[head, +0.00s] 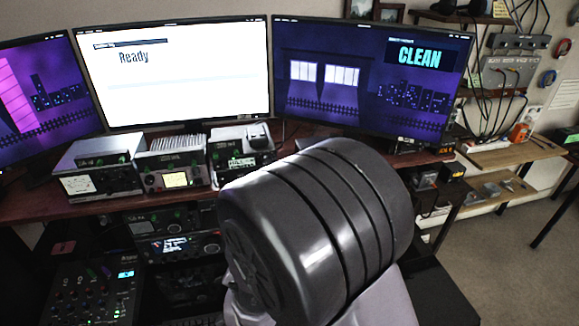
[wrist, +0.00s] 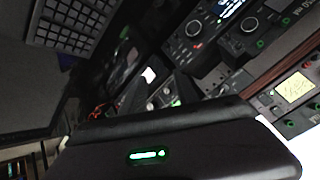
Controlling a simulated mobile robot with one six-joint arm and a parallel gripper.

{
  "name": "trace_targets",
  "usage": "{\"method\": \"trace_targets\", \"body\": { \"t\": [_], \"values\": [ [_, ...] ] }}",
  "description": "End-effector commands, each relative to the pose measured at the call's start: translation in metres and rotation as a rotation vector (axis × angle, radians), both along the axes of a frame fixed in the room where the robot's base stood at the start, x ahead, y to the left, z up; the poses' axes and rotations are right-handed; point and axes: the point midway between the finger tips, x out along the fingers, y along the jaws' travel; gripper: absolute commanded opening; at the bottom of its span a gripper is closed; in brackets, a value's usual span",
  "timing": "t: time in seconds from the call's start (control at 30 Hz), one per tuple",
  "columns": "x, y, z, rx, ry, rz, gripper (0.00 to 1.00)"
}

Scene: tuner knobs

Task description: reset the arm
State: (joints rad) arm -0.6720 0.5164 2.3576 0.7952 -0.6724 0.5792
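My arm fills the lower middle of the head view as a large dark ribbed cylinder in front of the desk, and it hides part of the equipment behind it. A dark block with a green light, which looks like the body of my gripper (wrist: 160,150), spans the bottom of the wrist view. No held object shows. A radio with knobs and a lit display (head: 180,246) sits under the desk shelf; knobs and a blue-lit display also show at the top of the wrist view (wrist: 190,28).
Several radio units (head: 174,181) stand on the wooden shelf below the monitors. A mixer panel (head: 90,296) is at lower left. The middle monitor (head: 180,85) reads "Ready"; the right one (head: 350,95) reads "CLEAN". Open floor (head: 500,260) lies at right. A keyboard (wrist: 75,20) shows in the wrist view.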

Motion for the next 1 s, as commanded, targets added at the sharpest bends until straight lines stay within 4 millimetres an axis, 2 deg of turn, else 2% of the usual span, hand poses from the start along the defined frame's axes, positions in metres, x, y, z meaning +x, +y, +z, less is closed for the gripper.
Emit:
{"method": "trace_targets", "body": {
  "t": [0.07, 0.1, 0.17, 0.2, 0.27, 0.3, 0.4, 0.5, 0.6, 1.0],
  "values": [
    [0.003, -0.028, 0.039, 0.064, 0.044, -0.004, 0.37],
    [-0.004, -0.046, 0.061, 0.084, 0.073, 0.008, 0.37],
    [-0.024, -0.076, 0.090, 0.095, 0.112, 0.031, 0.37],
    [-0.042, -0.097, 0.106, 0.092, 0.133, 0.044, 0.37],
    [-0.075, -0.127, 0.124, 0.074, 0.162, 0.061, 0.37],
    [-0.098, -0.145, 0.131, 0.056, 0.180, 0.064, 0.37],
    [-0.149, -0.177, 0.138, 0.013, 0.223, 0.060, 0.37],
    [-0.182, -0.193, 0.139, -0.014, 0.253, 0.046, 0.37],
    [-0.195, -0.199, 0.139, -0.023, 0.268, 0.040, 0.37],
    [-0.196, -0.198, 0.140, -0.022, 0.270, 0.042, 0.37]
  ]
}}
